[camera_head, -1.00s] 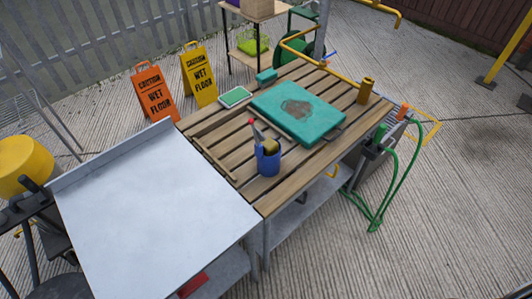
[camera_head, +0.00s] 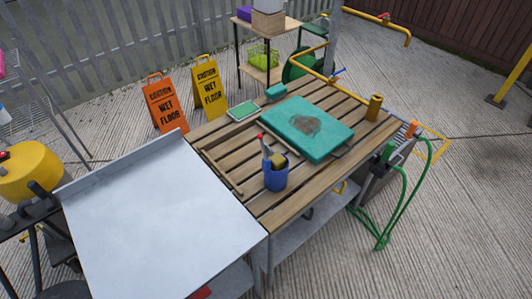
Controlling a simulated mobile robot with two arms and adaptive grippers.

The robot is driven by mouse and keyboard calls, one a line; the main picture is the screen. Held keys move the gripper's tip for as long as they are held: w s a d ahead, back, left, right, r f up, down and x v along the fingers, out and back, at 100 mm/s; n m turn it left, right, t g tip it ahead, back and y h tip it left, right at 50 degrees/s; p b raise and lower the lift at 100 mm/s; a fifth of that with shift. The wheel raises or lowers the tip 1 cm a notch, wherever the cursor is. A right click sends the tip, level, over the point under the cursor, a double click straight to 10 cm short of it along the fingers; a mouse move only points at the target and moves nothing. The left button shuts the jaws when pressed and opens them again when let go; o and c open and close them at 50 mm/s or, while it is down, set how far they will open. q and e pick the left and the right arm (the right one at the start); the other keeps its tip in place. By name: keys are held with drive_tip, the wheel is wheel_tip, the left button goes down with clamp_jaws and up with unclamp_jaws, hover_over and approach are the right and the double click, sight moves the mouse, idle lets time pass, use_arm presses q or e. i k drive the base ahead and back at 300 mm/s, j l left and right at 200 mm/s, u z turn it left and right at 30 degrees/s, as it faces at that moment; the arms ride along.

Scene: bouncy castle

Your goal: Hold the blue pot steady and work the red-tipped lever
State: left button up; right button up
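The blue pot (camera_head: 276,178) stands upright on the slatted wooden table (camera_head: 240,186), near its front edge. A lever with a red tip (camera_head: 262,136) sticks up out of the pot, leaning to the left. A yellowish thing (camera_head: 278,159) also shows at the pot's mouth. What is lower inside the pot is hidden. Neither of my grippers shows in the head view, and nothing touches the pot.
A grey metal worktop (camera_head: 150,220) adjoins the table at left. Two wet-floor signs (camera_head: 209,86) stand behind. A green hose (camera_head: 404,200) hangs at right.

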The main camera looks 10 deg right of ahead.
sight(265, 148)
drive_tip(key=i+l+u, duration=0.15)
drive_tip(key=l+u, duration=0.2)
drive_tip(key=l, duration=0.35)
drive_tip(key=l+u, duration=0.4)
drive_tip(key=l, duration=0.35)
drive_tip(key=l+u, duration=0.35)
drive_tip(key=l, duration=0.4)
drive_tip(key=k, duration=0.45)
